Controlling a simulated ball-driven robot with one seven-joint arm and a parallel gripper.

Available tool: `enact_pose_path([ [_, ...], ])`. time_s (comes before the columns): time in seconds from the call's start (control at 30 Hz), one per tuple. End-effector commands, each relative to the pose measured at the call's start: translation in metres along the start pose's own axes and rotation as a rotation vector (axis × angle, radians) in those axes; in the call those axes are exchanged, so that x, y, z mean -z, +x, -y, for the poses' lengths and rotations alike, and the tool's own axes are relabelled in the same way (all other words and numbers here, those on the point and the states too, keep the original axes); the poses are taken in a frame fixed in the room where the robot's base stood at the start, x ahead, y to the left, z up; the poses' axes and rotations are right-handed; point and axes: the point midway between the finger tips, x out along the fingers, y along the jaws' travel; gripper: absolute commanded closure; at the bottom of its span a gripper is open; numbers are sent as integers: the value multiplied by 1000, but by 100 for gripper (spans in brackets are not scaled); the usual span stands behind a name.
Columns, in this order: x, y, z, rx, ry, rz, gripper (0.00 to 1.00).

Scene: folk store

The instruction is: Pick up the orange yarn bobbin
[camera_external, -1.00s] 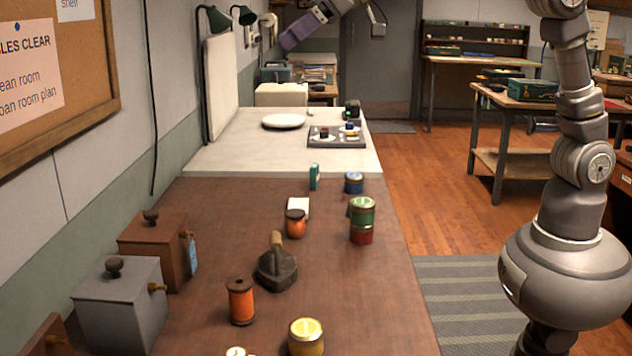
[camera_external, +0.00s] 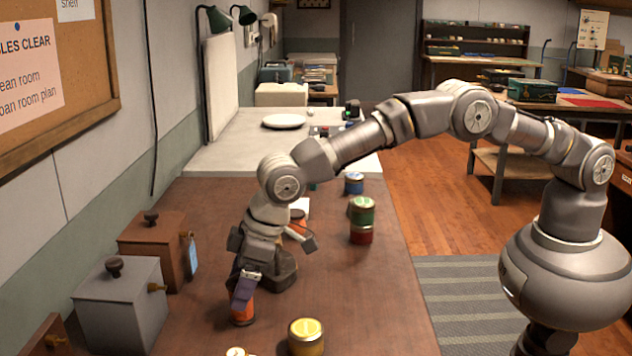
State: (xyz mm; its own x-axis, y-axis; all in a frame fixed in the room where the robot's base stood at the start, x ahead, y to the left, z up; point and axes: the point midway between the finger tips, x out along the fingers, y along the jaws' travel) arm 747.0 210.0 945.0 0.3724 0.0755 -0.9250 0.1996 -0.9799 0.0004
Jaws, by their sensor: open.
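The orange yarn bobbin (camera_external: 242,314) stands upright on the brown table near the front. Its upper part is hidden behind my gripper. My gripper (camera_external: 242,296) points down at the top of the bobbin, with its fingers over or around it. The jaws are open; I cannot tell whether they touch the bobbin. A second, rounder orange item (camera_external: 298,222) farther back is partly hidden by my wrist.
A yellow tin (camera_external: 306,337) stands right of the bobbin. A grey lidded box (camera_external: 120,303) and a brown lidded box (camera_external: 155,248) stand at left. Stacked green and red tins (camera_external: 361,220) stand near the right edge.

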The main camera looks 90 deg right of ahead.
Motion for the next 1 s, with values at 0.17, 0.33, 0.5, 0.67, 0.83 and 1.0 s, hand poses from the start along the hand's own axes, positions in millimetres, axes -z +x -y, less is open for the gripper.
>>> enact_pose_path([
  [0.17,1,8,0,0,0,-2,20],
  [0.33,1,7,0,0,0,-2,27],
  [0.5,1,7,0,0,0,-2,66],
  [0.67,1,7,0,0,0,-3,76],
  [0.83,2,5,0,0,0,-3,76],
  [1.0,8,-8,0,0,0,-4,76],
])
